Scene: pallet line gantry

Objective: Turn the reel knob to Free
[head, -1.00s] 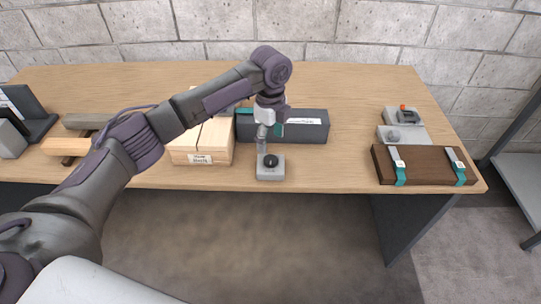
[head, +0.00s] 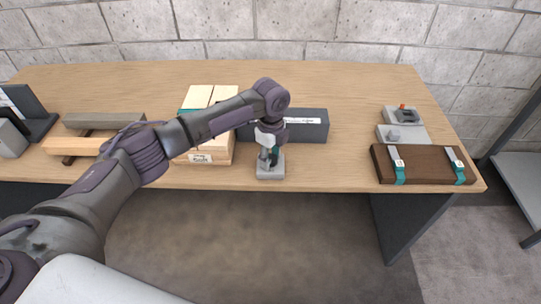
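A small light grey box (head: 270,174) with a black knob on top stands near the front edge of the table, at the middle of the head view. My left gripper (head: 269,158) points down right over this box, at the height of the knob. The gripper and its fingers hide most of the knob, so I cannot tell whether they touch it or are closed on it. Any label on the box is too small to read. My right gripper is not in view.
A dark grey box (head: 310,131) with a white label lies just behind. A wooden crate (head: 203,157) is to the left, with wooden beams (head: 80,146) beyond it. A brown strapped case (head: 425,176) and grey devices (head: 402,133) are at the right. The table between is clear.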

